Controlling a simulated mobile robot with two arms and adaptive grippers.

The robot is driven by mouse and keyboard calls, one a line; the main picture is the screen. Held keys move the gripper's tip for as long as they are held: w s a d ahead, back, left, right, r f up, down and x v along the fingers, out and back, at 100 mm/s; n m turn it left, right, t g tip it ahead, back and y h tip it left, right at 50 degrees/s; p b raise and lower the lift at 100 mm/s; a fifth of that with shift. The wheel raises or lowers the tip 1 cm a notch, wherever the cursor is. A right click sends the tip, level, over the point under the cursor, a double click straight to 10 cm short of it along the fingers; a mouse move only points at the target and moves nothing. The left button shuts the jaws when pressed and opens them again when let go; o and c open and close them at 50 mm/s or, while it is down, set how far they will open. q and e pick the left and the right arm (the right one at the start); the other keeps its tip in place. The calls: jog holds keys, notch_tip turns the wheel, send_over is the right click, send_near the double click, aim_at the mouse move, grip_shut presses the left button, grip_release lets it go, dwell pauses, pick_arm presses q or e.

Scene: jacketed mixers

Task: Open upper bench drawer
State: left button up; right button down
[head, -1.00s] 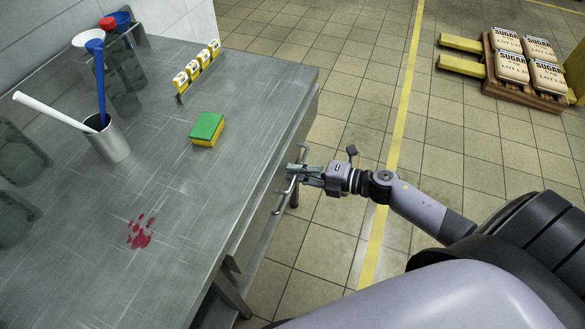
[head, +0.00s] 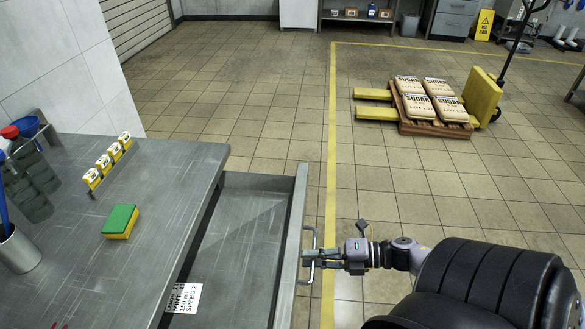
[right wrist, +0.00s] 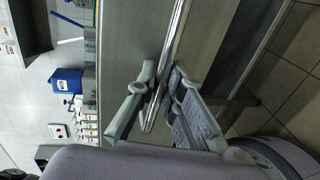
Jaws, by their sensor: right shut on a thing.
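The upper bench drawer (head: 238,225) is pulled well out from under the grey metal bench top (head: 150,215) in the head view. A white printed card (head: 184,297) lies on its floor, and part of its wording is hidden by the bench edge. The drawer's bar handle (head: 312,240) is on its front panel. My right gripper (head: 308,257) is shut on the handle; in the right wrist view its fingers (right wrist: 158,95) are on both sides of the shiny bar (right wrist: 172,45). My left gripper is not in view.
On the bench are a green and yellow sponge (head: 121,221), yellow number markers (head: 108,161) and a metal cup (head: 17,250). A pallet of sugar sacks (head: 432,112) on a yellow pallet truck (head: 481,95) stands farther off.

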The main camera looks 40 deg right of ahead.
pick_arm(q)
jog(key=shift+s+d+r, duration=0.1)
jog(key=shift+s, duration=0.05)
pick_arm(e)
jog(key=shift+f+v, duration=0.2)
jog(key=shift+v, duration=0.85)
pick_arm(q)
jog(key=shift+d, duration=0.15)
pick_arm(e)
jog(key=c, duration=2)
grip_release()
jog(key=shift+o, duration=0.2)
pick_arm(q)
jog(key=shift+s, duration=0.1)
pick_arm(e)
jog(key=v, duration=1.2)
